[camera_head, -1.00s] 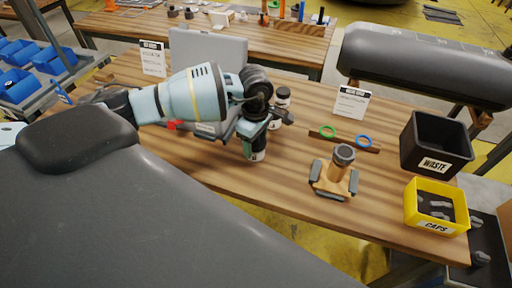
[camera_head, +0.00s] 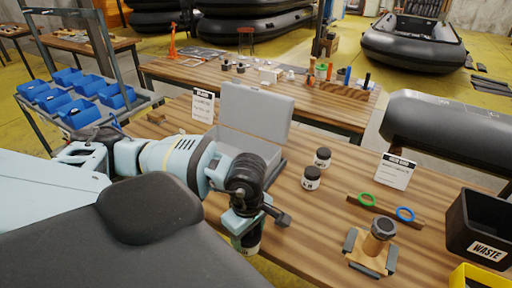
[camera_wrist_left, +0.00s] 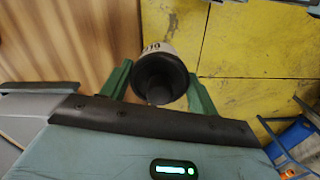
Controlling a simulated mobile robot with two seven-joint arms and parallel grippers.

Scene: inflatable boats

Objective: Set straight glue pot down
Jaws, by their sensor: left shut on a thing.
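My left gripper (camera_head: 246,222) is shut on a glue pot (camera_head: 247,243), which sits low beneath the wrist near the table's front edge. In the left wrist view, the pot (camera_wrist_left: 160,72) is between two green fingers, its dark round end toward the camera and part of a pale label showing. Behind it lie wood on the left and yellow floor on the right; I cannot tell whether its base touches anything. My right gripper is not in view.
An open grey case (camera_head: 255,115) stands behind the gripper. To the right are a wooden strip with green and blue rings (camera_head: 385,208), a wooden tool block (camera_head: 370,252), a sign card (camera_head: 397,171), a black waste bin (camera_head: 485,225) and a yellow bin (camera_head: 478,279).

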